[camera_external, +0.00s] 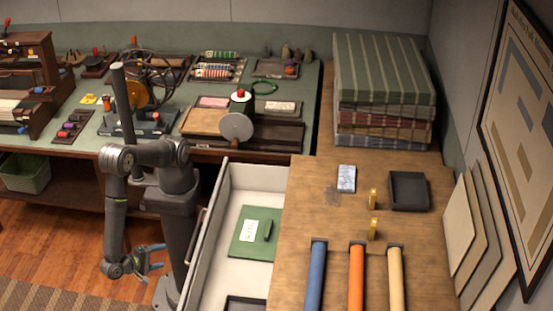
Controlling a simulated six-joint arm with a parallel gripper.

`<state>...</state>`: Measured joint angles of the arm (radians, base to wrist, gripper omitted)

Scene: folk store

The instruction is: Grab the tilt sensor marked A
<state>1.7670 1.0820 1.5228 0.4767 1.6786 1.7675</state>
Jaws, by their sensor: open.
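I cannot make out a mark A on anything, so I cannot tell which thing is the tilt sensor. Two small gold upright pieces, a rear one (373,199) and a front one (374,229), stand on the wooden counter. In the open drawer (205,258) a green mat (240,244) bears a white card (250,230) and a small dark block (267,231). My gripper (160,259) hangs low, left of the drawer and outside it. It is open and empty, apart from all of these.
On the counter (310,205) are a pale blue patterned block (346,179), a black tray (408,190) and blue (316,275), orange (356,278) and cream (396,280) rolls. Folded cloths (385,75) are stacked behind. A cluttered green-topped bench (165,90) stands at the back left.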

